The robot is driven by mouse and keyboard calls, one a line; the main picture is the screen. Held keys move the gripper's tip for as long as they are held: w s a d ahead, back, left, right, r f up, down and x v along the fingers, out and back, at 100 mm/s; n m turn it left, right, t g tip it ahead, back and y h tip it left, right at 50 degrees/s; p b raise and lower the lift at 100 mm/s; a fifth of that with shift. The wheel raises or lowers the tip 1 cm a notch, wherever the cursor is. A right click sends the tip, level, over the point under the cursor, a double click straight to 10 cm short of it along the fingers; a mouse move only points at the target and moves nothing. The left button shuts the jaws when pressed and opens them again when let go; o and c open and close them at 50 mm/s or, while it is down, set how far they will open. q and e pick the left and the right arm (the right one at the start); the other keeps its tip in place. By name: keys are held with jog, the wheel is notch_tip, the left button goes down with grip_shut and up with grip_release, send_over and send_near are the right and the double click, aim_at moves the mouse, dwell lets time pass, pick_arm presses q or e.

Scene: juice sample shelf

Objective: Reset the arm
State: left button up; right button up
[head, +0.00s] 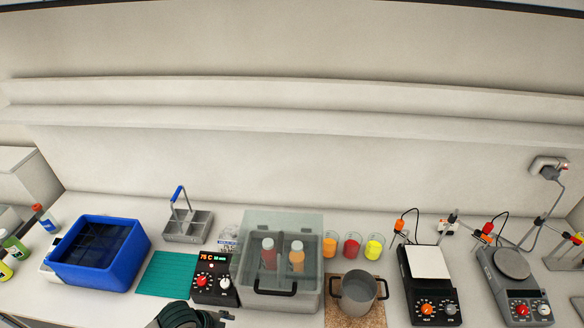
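Part of my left arm's dark gripper (195,317) shows at the bottom edge, left of centre, in front of the control box of the water bath. Most of it is cut off by the frame, and I cannot tell whether its fingers are open or shut. Nothing visible is held in it. My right gripper is not in view.
A clear-lidded bath (251,300) holds a red and an orange bottle. Left are a control box (228,294), green mat (165,275), blue tub (130,272) and grey caddy (190,239). Right are a steel pot (358,294), juice beakers (351,246) and two hotplates (431,296).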

pick_arm(q)
jog(key=s+a+f+n+y, duration=0.3)
jog(key=s+f+n, duration=0.95)
jog(key=n, duration=0.55)
notch_tip(320, 180, down, 29)
jog(key=s+b, duration=0.2)
jog(key=b, duration=0.3)
jog(key=s+a+f+g+b, duration=0.1)
jog(key=s+f+b, duration=0.3)
jog(key=s+f, duration=1.3)
notch_tip(320, 180, down, 4)
jog(key=shift+s+a+r+m+g+y, duration=0.15)
jog(key=shift+s+a+m+g+y, duration=0.2)
jog(key=shift+a, duration=0.55)
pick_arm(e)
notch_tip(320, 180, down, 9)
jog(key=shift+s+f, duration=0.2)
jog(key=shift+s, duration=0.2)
